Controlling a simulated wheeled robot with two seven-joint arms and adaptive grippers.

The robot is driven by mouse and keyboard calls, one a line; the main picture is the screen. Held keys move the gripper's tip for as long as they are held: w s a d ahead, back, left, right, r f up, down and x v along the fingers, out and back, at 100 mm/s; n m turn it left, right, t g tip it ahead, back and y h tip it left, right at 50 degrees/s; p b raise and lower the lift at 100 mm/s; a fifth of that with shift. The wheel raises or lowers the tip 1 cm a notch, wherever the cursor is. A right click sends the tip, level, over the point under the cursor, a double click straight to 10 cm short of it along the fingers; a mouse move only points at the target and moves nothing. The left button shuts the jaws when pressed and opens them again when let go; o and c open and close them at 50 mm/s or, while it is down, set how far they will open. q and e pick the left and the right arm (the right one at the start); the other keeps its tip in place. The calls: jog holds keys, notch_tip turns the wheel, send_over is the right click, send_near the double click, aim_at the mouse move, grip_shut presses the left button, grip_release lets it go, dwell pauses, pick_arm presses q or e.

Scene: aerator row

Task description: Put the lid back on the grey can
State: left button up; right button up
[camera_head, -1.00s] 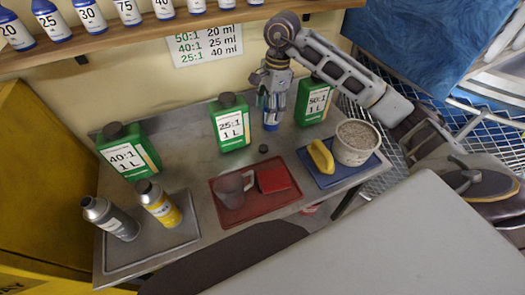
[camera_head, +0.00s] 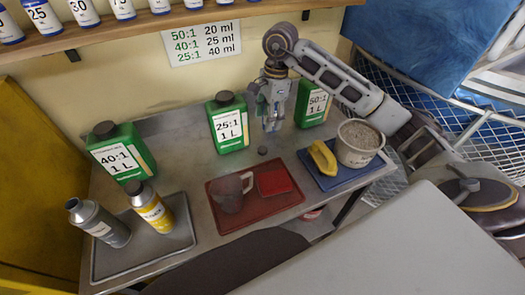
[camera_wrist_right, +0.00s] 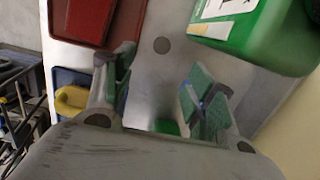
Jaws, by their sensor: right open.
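The grey can (camera_head: 98,222) stands at the left of a grey metal tray (camera_head: 137,255), beside a yellow can (camera_head: 152,207). Its top is too small to tell clearly. A small dark round disc, apparently the lid (camera_head: 262,150), lies flat on the bare metal table behind the red tray. My right gripper (camera_head: 268,127) points down above the table, close behind the lid, open and empty. In the right wrist view the lid (camera_wrist_right: 162,45) lies beyond the gap between the spread fingers (camera_wrist_right: 160,78), apart from them. My left gripper is not in view.
Green bottles stand along the back, one (camera_head: 228,122) left of my right gripper and one (camera_head: 312,103) right of it. A red tray (camera_head: 232,218) holds a clear jug and a red box. A blue tray (camera_head: 328,183) holds a yellow object and a tub (camera_head: 358,145).

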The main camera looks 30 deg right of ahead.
jog(key=shift+f, duration=0.15)
send_over(265, 150)
notch_tip(265, 150, down, 7)
jog(key=shift+d+r, duration=0.1)
jog(key=shift+w+f, duration=0.1)
jog(key=shift+f, duration=0.5)
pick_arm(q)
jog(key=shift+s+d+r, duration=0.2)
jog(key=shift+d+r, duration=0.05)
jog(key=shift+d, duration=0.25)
pick_arm(e)
jog(key=shift+f, duration=0.15)
pick_arm(q)
jog(key=shift+p, duration=0.3)
pick_arm(e)
jog(key=shift+f, duration=0.1)
